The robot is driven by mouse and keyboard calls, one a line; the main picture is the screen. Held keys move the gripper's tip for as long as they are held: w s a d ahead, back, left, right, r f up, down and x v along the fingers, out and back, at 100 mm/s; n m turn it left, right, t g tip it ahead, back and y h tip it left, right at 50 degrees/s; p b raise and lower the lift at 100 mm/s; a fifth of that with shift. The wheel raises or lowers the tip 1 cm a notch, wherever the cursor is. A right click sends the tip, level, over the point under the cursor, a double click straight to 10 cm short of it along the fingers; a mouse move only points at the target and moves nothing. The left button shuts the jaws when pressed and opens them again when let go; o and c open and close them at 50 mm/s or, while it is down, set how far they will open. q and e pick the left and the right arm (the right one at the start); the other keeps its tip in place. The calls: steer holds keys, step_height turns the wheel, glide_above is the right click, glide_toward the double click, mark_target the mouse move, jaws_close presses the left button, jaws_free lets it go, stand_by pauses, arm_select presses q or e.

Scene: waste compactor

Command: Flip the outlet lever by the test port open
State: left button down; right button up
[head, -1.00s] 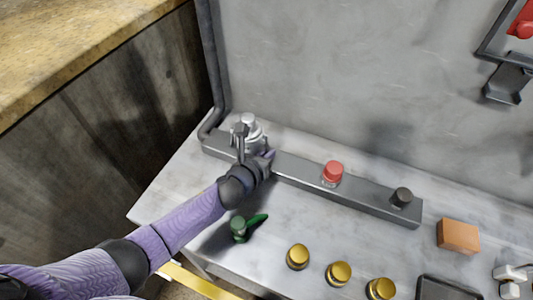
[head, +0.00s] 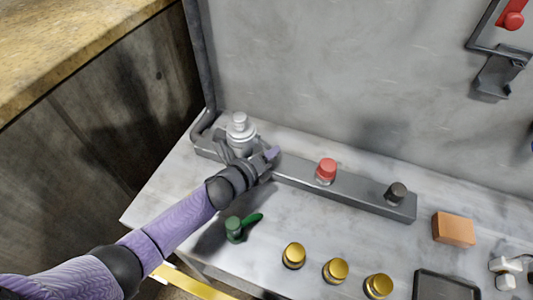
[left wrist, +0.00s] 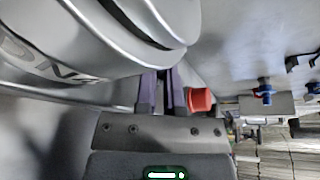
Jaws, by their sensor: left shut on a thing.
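A silver fitting (head: 240,128) stands upright on the left end of the grey bar (head: 300,180). My left gripper (head: 270,155) is just right of the fitting's base, low over the bar, with its purple fingers close together. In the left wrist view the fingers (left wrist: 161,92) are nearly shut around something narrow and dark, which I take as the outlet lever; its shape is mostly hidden. The fitting's rounded, lettered body (left wrist: 90,40) is very near the fingers there. I cannot make out the test port with certainty. My right gripper is not in view.
A red cap (head: 326,169) and a black cap (head: 396,192) stand further right on the bar. A green valve (head: 235,229), several brass caps (head: 293,254), an orange block (head: 453,229) and a dark tray (head: 443,287) lie nearer the front. A grey pipe (head: 199,60) rises at the left.

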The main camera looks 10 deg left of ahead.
arm_select(q)
steer(key=n+h, duration=0.1)
steer(key=r+n+b, duration=0.1)
steer(key=n, duration=0.1)
steer(key=shift+s+d+r+n+t+h, duration=0.1)
steer(key=shift+d+r+n+t+h, duration=0.1)
steer(key=shift+d+n+t+h, duration=0.15)
steer(key=shift+d+r+n+t+h+b, duration=0.1)
steer(key=shift+r+n+t+h+b, duration=0.4)
steer(key=shift+n, duration=0.75)
steer(key=shift+r, duration=0.2)
steer(key=c, duration=1)
jaws_free()
steer(key=shift+s, duration=0.1)
steer(key=p+v, duration=0.2)
steer(key=v, duration=0.7)
steer(key=shift+s+a, duration=0.25)
steer(key=shift+s, duration=0.1)
